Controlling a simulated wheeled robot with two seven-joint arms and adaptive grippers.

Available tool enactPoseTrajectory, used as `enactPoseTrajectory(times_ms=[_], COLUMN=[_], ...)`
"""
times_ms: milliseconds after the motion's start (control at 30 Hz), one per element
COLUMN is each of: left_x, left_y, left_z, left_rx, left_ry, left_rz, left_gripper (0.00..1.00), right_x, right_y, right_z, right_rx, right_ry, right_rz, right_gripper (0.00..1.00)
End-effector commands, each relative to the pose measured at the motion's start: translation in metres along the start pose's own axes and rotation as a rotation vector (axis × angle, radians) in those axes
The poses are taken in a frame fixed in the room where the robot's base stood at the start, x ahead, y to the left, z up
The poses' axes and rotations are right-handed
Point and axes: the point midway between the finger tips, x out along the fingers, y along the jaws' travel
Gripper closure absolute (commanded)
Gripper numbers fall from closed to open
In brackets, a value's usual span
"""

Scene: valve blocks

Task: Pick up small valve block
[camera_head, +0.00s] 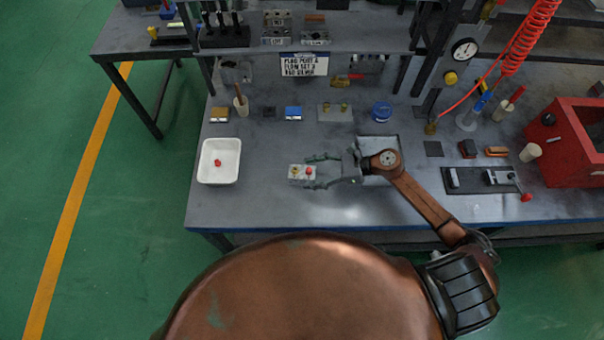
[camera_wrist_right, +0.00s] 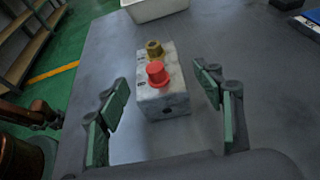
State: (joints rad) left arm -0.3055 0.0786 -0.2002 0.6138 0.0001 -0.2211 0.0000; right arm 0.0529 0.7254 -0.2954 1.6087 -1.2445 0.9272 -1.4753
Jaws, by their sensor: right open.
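The small valve block (camera_head: 297,174) is a pale grey block on the grey workbench, with a red cap and a brass fitting on top. In the right wrist view the valve block (camera_wrist_right: 163,97) stands upright, red cap nearer. My right gripper (camera_head: 313,171) comes in from the right in the head view, at the block's right end. In the right wrist view my right gripper (camera_wrist_right: 170,120) is open, with green-padded fingers on both sides of the block and gaps between. My left gripper is not in view.
A white tray (camera_head: 206,175) with a red piece in it stands to the left; its edge also shows in the wrist view (camera_wrist_right: 150,12). A grey plate (camera_head: 376,143) lies behind my right wrist. Small parts line the back. A red box (camera_head: 570,150) stands far right.

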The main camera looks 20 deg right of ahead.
Motion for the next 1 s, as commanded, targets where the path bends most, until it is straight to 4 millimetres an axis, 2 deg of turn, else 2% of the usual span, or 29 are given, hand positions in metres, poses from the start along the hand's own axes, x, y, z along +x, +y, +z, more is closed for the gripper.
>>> enactPoseTrajectory(times_ms=[200,533,1000], left_x=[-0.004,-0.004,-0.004], left_y=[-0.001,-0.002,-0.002], left_z=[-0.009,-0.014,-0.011], left_rx=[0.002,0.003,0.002], left_ry=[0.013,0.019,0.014], left_rz=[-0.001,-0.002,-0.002], left_gripper=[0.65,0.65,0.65], right_x=[0.030,0.035,0.034], right_y=[-0.001,0.000,0.000], right_z=[-0.003,-0.005,-0.005], right_rx=[0.001,0.002,0.003], right_ry=[-0.002,-0.001,-0.001], right_rz=[-0.002,-0.004,-0.005], right_gripper=[0.39,0.40,0.72])
